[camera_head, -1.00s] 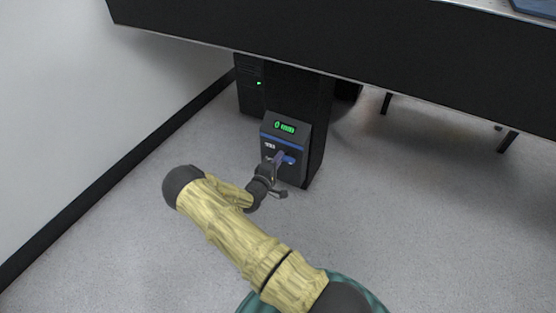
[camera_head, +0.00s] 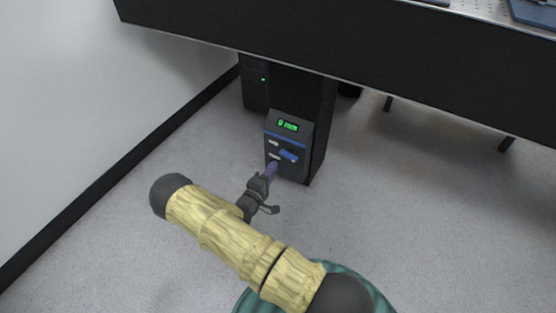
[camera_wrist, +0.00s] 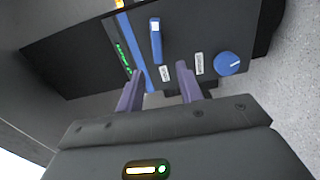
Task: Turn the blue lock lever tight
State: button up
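The blue lock lever (camera_head: 289,156) sits on the front panel (camera_head: 301,172) of a dark box under the table. In the wrist view the lever (camera_wrist: 155,42) is a blue bar with a pale tip, lying roughly along the panel's blue stripe. My gripper (camera_head: 271,170) is in front of the panel, a little below and left of the lever. In the wrist view its two purple fingers (camera_wrist: 158,88) are apart with nothing between them. The lever is beyond the fingertips, apart from them.
A round blue knob (camera_wrist: 230,63) and small white labels (camera_wrist: 199,64) are on the same panel. A green display (camera_head: 288,125) glows above the stripe. Floor is clear to the right; a wall (camera_head: 60,110) stands left.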

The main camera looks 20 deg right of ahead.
jog(key=p+v, duration=0.2)
jog(key=v, duration=0.7)
jog(key=shift+s, duration=0.2)
jog(key=shift+a+p, duration=0.15)
jog(key=shift+p, duration=0.15)
jog(key=w+a+r+m+g+y+p, duration=0.1)
jog(key=a+r+m+g+y+p, duration=0.15)
jog(key=r+y, duration=0.55)
jog(key=w+a+r+m+g+y+p, duration=0.1)
jog(key=a+r+m+g+y+p, duration=0.2)
jog(key=r, duration=0.9)
jog(key=s+d+r+m+g+y+p, duration=0.1)
jog(key=s+r+p, duration=0.1)
jog(key=s+r, duration=0.6)
jog(key=s+d+r+g+y+p, duration=0.2)
jog(key=s+r, duration=0.7)
jog(key=s, duration=0.2)
jog(key=shift+d+r+m, duration=0.25)
jog(key=shift+r+m, duration=0.05)
jog(key=shift+m, duration=0.05)
